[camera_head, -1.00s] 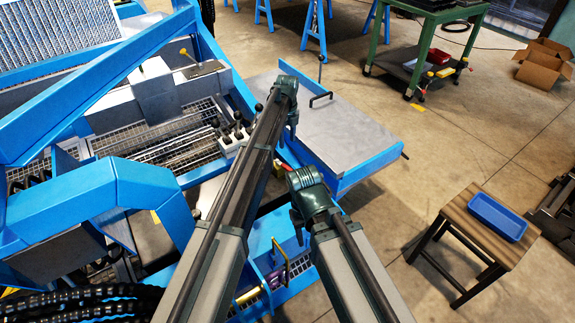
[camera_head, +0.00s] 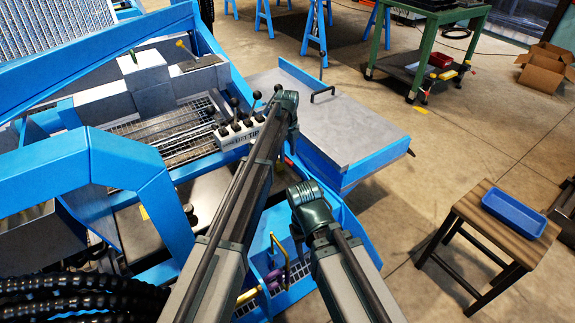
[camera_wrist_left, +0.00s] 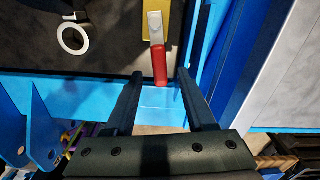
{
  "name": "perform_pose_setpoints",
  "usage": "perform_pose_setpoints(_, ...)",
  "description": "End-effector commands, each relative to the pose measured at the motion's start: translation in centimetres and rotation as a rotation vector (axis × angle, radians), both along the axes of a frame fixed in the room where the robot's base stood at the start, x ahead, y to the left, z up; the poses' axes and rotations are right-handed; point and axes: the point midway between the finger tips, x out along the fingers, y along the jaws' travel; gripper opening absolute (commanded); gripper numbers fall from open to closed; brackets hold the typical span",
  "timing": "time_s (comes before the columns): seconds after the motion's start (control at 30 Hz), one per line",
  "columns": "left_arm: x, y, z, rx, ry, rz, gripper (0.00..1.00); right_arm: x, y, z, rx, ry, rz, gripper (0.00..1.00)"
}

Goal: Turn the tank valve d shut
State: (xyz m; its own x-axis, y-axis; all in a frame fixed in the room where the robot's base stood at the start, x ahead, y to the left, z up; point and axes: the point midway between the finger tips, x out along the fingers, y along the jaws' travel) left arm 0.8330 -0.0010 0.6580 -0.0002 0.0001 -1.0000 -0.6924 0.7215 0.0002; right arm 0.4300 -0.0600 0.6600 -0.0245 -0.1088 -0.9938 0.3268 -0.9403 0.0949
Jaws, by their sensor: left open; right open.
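A valve lever with a red grip (camera_wrist_left: 159,66) and a pale metal shank shows in the left wrist view, over a yellow plate (camera_wrist_left: 153,30). No letter is readable, so I cannot tell that it is valve d. My left gripper (camera_wrist_left: 160,77) is open, its two fingers apart on either side of the red grip's lower end; I cannot tell whether they touch it. In the head view my left gripper (camera_head: 292,138) points down beside the blue frame, mostly hidden by its wrist. My right gripper (camera_head: 300,238) is lower, partly hidden by its own wrist.
The blue machine frame (camera_head: 120,165) fills the left. A row of black-knobbed levers (camera_head: 238,122) stands near my left arm. A grey panel (camera_head: 335,120) lies beyond. A stool (camera_head: 480,225) with a blue tray (camera_head: 515,213) stands right on open floor.

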Motion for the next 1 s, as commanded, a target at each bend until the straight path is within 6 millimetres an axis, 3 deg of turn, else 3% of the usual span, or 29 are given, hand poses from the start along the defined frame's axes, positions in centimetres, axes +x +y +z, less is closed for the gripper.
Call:
perform_pose_setpoints(0.03,0.0,0.0,-1.24,0.0,0.0,0.0,0.55,0.0,0.0,-1.24,0.0,0.0,0.0,0.5)
perform_pose_setpoints(0.13,0.0,0.0,-1.92,0.0,0.0,0.0,0.55,0.0,0.0,-1.92,0.0,0.0,0.0,0.5)
perform_pose_setpoints(0.5,0.01,0.01,-2.04,0.0,0.0,0.0,0.53,0.0,0.0,-2.04,0.0,0.0,0.0,0.5)
perform_pose_setpoints(0.8,0.0,0.0,-2.04,0.0,0.0,0.0,0.0,0.0,0.0,-2.04,0.0,0.0,0.0,0.5)
perform_pose_setpoints(1.0,0.0,0.0,-2.05,0.0,0.0,0.0,0.0,0.0,0.01,-2.04,0.0,0.0,0.0,0.5)
